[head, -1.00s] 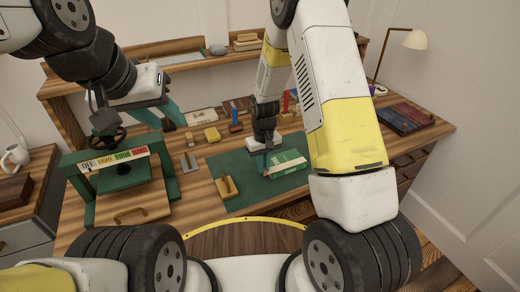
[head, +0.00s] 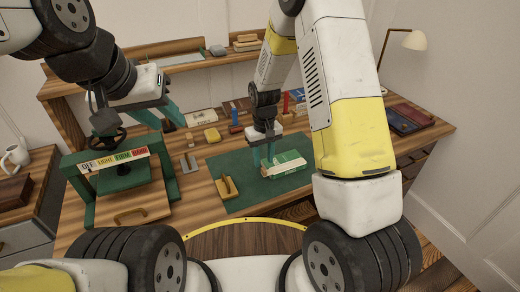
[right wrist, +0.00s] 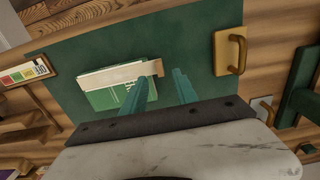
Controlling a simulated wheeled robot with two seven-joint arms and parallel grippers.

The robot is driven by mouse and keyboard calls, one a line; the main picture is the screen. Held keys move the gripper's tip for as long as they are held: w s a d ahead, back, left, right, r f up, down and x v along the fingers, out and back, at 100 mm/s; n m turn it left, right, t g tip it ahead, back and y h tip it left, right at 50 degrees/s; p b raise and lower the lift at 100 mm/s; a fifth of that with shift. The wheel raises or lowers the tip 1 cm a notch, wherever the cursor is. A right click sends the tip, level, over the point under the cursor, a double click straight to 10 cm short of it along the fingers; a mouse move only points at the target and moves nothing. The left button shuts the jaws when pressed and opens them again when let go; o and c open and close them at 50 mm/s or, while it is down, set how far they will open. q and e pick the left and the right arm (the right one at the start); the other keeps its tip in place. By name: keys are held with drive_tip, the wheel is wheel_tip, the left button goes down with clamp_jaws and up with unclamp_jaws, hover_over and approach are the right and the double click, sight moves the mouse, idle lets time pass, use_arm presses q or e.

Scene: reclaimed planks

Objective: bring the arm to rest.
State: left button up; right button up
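My right gripper (head: 264,162) is open and empty over the green mat (head: 235,165). In the right wrist view its two fingers (right wrist: 162,84) stand apart with bare mat between them. A green box with a cream band (head: 290,172) lies on the mat just right of that gripper. The box also shows in the right wrist view (right wrist: 112,88), left of the fingers and partly behind one. My left gripper (head: 170,122) is held above the left part of the bench, beside the green press-like frame. Its fingers are spread and nothing is between them.
A green frame with a labelled strip (head: 116,160) stands at the left of the bench. A yellow-handled piece (head: 227,187) lies on the mat's left edge. Small tools and blocks lie behind the mat. Dark books (head: 405,117) and a lamp (head: 407,40) are at the right.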

wheel_tip(320, 180, up, 3)
drive_tip(key=shift+r, duration=0.2)
drive_tip(key=s+d+r+m+t+y, duration=0.15)
drive_tip(key=s+r, duration=0.25)
drive_tip(key=r, duration=0.6)
drive_tip(key=s+d+r+m+t, duration=0.1)
drive_tip(key=s+d+r+t, duration=0.2)
drive_tip(key=r, duration=0.6)
drive_tip(key=s+d+r+t, duration=0.1)
drive_tip(key=s+d+r, duration=0.1)
drive_tip(key=s+r, duration=0.6)
drive_tip(key=s+m, duration=0.1)
drive_tip(key=s, duration=0.5)
drive_tip(key=shift+s+d+r+t+y, duration=0.15)
drive_tip(key=shift+d+r+t+y, duration=0.05)
drive_tip(key=shift+d+t+y, duration=0.2)
